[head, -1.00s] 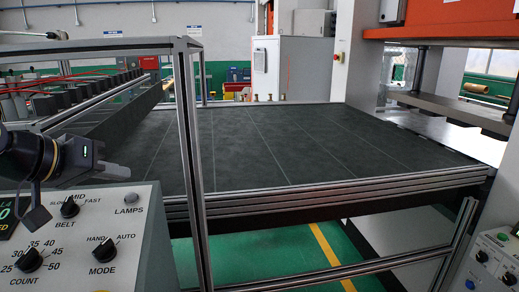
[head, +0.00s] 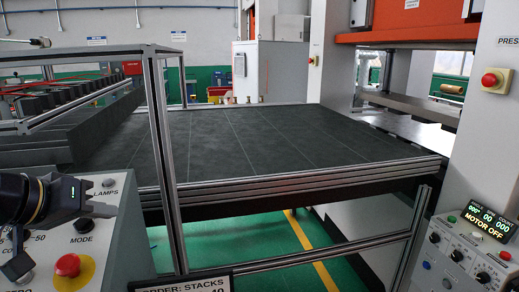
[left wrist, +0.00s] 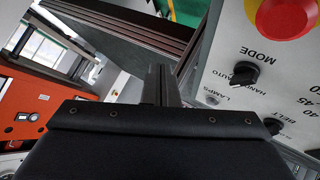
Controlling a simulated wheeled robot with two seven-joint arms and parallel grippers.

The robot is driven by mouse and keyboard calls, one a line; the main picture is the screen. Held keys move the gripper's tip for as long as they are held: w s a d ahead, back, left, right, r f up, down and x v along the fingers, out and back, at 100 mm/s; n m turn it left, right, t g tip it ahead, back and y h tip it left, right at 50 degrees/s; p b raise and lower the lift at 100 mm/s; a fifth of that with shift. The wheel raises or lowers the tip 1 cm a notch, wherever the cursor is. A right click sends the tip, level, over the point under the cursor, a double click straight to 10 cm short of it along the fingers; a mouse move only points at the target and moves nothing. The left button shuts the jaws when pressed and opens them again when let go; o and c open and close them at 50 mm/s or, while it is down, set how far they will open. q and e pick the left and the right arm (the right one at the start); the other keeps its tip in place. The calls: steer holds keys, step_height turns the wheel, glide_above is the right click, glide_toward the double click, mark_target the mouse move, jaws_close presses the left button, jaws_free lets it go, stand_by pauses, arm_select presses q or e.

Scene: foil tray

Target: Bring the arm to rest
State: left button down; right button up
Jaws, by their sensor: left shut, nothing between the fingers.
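My left gripper (head: 105,210) is at the lower left of the head view, in front of the grey control panel (head: 128,240). Its fingers are closed together with nothing between them, pointing right. In the left wrist view the dark gripper body fills the bottom, and its narrow shut fingers (left wrist: 160,86) stick up past it. The panel (left wrist: 225,75) shows there upside down on the right, with the MODE knob (left wrist: 243,74) and a red button (left wrist: 288,14). My right gripper is in neither view.
A dark belt table (head: 270,140) with a metal frame (head: 165,160) lies beyond the panel. A second panel (head: 460,255) reading MOTOR OFF stands at the lower right, below a red stop button (head: 489,80). The red button (head: 67,265) on the near panel is close below my gripper.

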arm_select(q)
steer(key=s+d+f+g, duration=0.2)
steer(key=s+d+f, duration=0.1)
steer(key=s+f, duration=0.6)
steer(key=s+d+f+g, duration=0.2)
steer(key=s+f, duration=0.7)
steer(key=f, duration=0.7)
steer(key=shift+d+f+y+b, duration=0.25)
steer(key=shift+d+y+b, duration=0.15)
steer(key=shift+d, duration=0.45)
steer(key=shift+s, duration=0.1)
